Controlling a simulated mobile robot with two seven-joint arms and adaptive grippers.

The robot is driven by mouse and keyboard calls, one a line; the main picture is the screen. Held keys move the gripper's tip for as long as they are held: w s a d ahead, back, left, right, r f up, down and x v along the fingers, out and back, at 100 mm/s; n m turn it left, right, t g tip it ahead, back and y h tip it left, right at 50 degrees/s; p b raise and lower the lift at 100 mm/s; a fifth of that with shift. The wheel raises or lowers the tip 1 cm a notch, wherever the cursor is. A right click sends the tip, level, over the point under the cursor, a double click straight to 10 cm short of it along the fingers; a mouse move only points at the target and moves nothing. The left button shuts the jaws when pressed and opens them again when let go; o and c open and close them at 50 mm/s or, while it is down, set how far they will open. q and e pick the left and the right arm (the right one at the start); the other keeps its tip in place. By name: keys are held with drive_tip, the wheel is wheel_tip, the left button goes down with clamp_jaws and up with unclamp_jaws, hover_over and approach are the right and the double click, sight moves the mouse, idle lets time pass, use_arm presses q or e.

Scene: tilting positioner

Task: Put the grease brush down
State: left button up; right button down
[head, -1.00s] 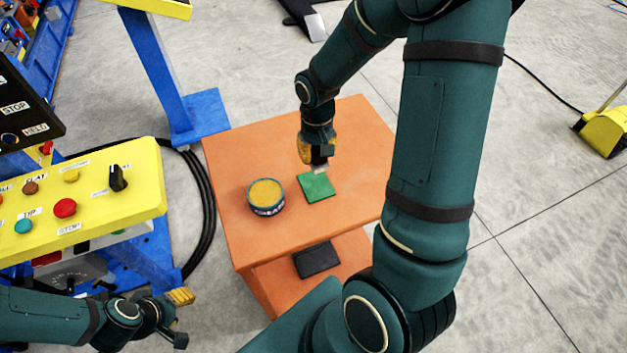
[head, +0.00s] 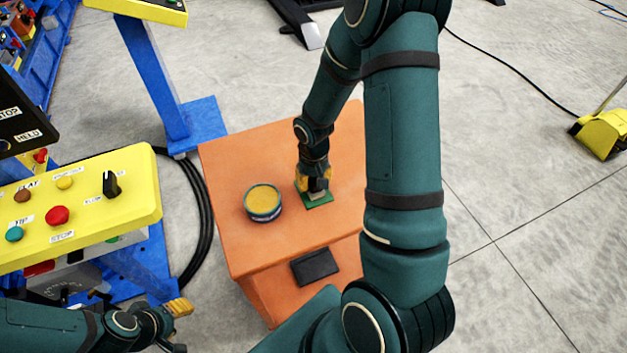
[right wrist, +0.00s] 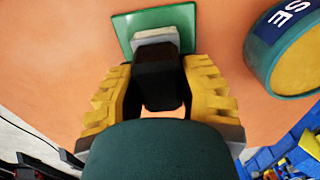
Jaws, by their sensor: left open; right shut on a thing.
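My right gripper (head: 314,184) is shut on the grease brush and points down over the green pad (head: 320,202) on the orange table. In the right wrist view the brush (right wrist: 158,78) shows a black handle between the yellow fingers of the right gripper (right wrist: 160,85) and a pale head over the green pad (right wrist: 125,30). The brush head appears to be at the pad; I cannot tell whether it touches. My left gripper (head: 176,325) is open and empty at the lower left, away from the table.
An open grease tin (head: 263,203) stands on the orange table (head: 235,150), left of the pad. A yellow control panel (head: 80,205) with buttons is at the left. A yellow pedal (head: 600,137) is on the floor at far right.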

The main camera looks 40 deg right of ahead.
drive_tip(key=c, duration=0.7)
unclamp_jaws()
drive_tip(key=shift+f, duration=0.1)
drive_tip(key=shift+f, duration=0.15)
wheel_tip(320, 180, up, 14)
drive_tip(key=shift+a+f+p, duration=0.1)
drive_tip(key=shift+p, duration=0.8)
